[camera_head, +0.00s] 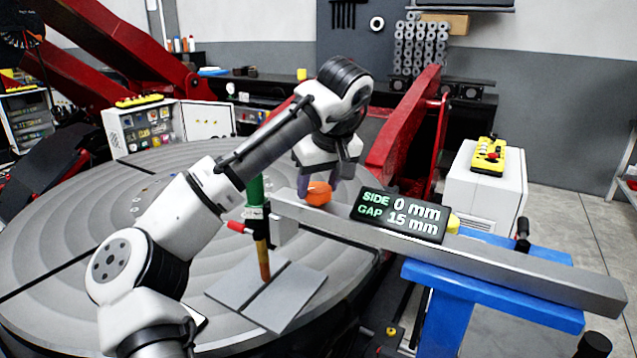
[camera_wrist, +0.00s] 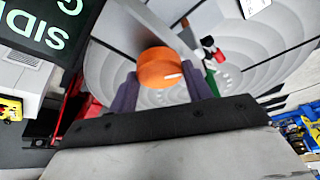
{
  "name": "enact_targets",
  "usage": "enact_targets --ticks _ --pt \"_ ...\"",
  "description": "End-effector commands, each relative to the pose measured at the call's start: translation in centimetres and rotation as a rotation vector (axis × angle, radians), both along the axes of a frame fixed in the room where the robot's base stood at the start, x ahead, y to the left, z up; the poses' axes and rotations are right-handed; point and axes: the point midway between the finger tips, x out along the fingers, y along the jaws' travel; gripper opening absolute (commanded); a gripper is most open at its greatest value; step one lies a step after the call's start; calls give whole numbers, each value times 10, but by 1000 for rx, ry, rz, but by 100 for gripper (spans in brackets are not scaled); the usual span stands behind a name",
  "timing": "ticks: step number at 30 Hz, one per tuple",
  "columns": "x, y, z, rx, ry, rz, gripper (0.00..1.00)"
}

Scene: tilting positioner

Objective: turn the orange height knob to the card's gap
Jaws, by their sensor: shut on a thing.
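The orange height knob (camera_head: 318,194) sits at the left end of a long grey beam (camera_head: 480,258). My gripper (camera_head: 320,182) comes down on it from above, shut on it. In the wrist view the knob (camera_wrist: 160,68) lies between the two dark fingers of my gripper (camera_wrist: 161,88), with a small pale mark on its face. A black display (camera_head: 402,216) on the beam reads SIDE 0 mm and GAP 15 mm. A green torch (camera_head: 254,192) with a copper-coloured tip points down at the seam between grey plates (camera_head: 300,290). No card value is readable.
The plates lie on a large round grey table (camera_head: 60,215). A blue stand (camera_head: 450,290) carries the beam on the right. A white cabinet (camera_head: 485,185) with a yellow control box (camera_head: 489,156) stands behind it. Red positioner arms (camera_head: 405,135) rise behind.

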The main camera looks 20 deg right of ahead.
Motion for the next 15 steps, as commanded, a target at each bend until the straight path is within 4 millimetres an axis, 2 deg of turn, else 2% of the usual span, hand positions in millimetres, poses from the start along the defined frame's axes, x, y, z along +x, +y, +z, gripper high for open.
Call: enact_targets --ticks 15 --pt "0 -1 0 -1 2 74 27"
